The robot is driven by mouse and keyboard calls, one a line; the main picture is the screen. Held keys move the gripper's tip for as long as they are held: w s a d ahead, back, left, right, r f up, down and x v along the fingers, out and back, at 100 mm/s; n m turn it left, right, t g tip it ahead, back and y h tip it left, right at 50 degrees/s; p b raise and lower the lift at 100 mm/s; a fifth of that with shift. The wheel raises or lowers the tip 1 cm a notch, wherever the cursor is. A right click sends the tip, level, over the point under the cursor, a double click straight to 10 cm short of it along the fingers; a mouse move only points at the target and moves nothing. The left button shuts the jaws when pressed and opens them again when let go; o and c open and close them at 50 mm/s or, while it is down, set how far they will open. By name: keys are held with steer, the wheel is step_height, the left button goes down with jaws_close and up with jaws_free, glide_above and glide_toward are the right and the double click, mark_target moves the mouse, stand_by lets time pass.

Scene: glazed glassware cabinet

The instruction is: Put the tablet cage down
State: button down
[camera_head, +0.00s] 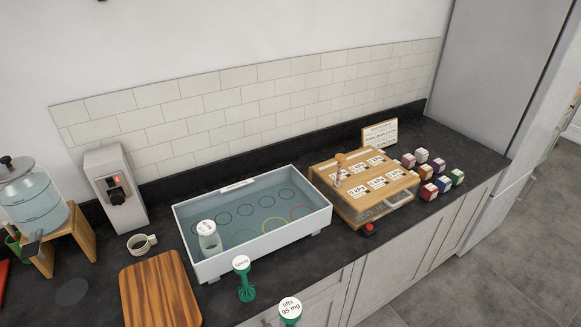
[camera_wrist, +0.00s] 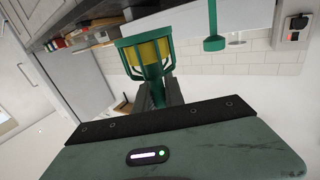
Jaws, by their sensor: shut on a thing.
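In the wrist view, the jaws of my gripper (camera_wrist: 160,92) are shut on the narrow end of a green tablet cage (camera_wrist: 147,50), with something yellow inside its bars. The picture is upside down, with the counter at the top. In the head view, a green piece with a round white label reading "lifts 95 mg" (camera_head: 290,308) is cut off by the bottom edge. I cannot tell whether it is the held cage. A green stand-like piece labelled "spare" (camera_head: 244,281) is beside the basin's front; a similar green piece (camera_wrist: 213,30) shows in the wrist view.
A water-filled basin (camera_head: 262,255) with coloured rings holds a pale labelled bottle (camera_head: 210,241). A wooden board (camera_head: 160,289), a mug (camera_head: 140,243) and a dispenser (camera_head: 115,188) are left. A wooden case (camera_head: 377,192), red button (camera_head: 369,229) and several cubes (camera_head: 443,184) are right.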

mark_target(290, 302)
steer(key=r+p, duration=0.3)
steer(key=p, duration=0.1)
steer(key=s+r+p, duration=0.1)
steer(key=r+p, duration=0.2)
steer(key=p, duration=0.2)
steer(key=r+p, duration=0.3)
steer(key=p, duration=0.1)
steer(key=shift+s+r+p, duration=0.2)
steer(key=shift+s+p, duration=0.05)
steer(key=shift+p, duration=0.05)
steer(key=p, duration=0.1)
steer(key=r+p, duration=0.1)
steer(key=p, duration=0.1)
steer(key=shift+s+r, duration=0.25)
steer(key=shift+s, duration=0.05)
steer(key=shift+w+f, duration=0.25)
steer(key=w+b, duration=2.4)
steer(key=b, duration=0.2)
steer(key=shift+r, duration=0.2)
steer(key=shift+a, duration=0.1)
step_height(290, 302, down, 20)
steer(key=shift+r+b, duration=0.15)
steer(key=shift+b, duration=0.25)
